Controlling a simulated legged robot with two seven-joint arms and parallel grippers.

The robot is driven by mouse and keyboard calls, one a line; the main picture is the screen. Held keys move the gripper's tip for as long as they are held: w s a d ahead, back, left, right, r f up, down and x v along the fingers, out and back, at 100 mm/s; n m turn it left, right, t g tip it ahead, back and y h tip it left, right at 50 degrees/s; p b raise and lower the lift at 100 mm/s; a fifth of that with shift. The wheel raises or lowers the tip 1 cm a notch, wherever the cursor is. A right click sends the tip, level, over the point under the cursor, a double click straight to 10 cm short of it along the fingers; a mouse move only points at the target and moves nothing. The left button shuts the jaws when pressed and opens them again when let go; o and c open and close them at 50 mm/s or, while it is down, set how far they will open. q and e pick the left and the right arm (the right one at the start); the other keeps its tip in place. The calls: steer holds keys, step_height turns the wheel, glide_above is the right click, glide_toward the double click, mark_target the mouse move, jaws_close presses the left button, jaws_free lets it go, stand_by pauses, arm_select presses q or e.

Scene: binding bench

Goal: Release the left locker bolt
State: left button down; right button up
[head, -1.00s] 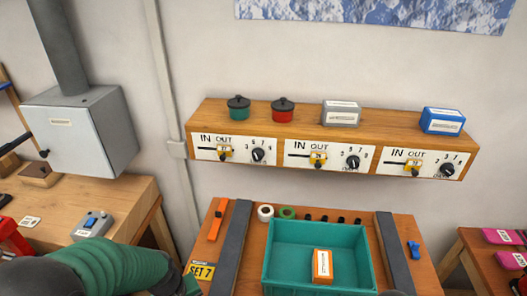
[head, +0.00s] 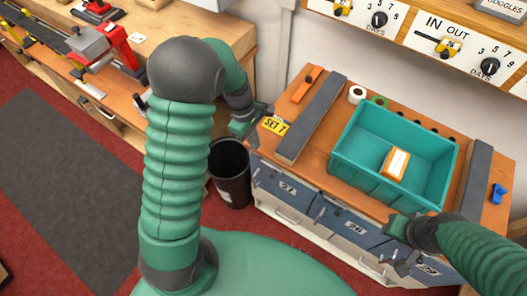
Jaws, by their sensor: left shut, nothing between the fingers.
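The left locker door (head: 287,192) is dark blue-grey with a number label, at the left end of the row under the orange bench top. A small dark fitting shows near its upper left edge; I cannot tell whether it is the bolt or how it is set. My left gripper (head: 259,109) is shut and empty beside the bench's left edge, above the left locker and next to the yellow SET 7 sign (head: 275,125). My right gripper (head: 398,245) is in front of the right-hand lockers; its fingers are too small and dark to read.
A teal tray (head: 349,164) holding an orange-and-white box (head: 395,164) stands on the bench top between two dark rails. A black bin (head: 231,178) stands on the floor left of the lockers. A wooden workbench (head: 160,28) with tools is at upper left.

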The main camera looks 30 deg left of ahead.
mark_target(269, 166)
arm_select(q)
steer(key=x, duration=0.3)
steer(key=d+x, duration=0.1)
steer(key=x, duration=0.3)
steer(key=d+x, duration=0.1)
steer(key=x, duration=0.2)
steer(key=shift+s+d+p, duration=0.1)
steer(key=shift+s+p, duration=0.05)
steer(key=shift+p, duration=0.25)
steer(key=shift+s+d+f, duration=0.1)
steer(key=shift+s+d, duration=0.05)
steer(key=shift+d, duration=0.55)
arm_select(e)
steer(key=shift+s+d+r, duration=0.1)
steer(key=shift+s+r, duration=0.15)
steer(key=shift+r, duration=0.3)
steer(key=shift+w, duration=0.1)
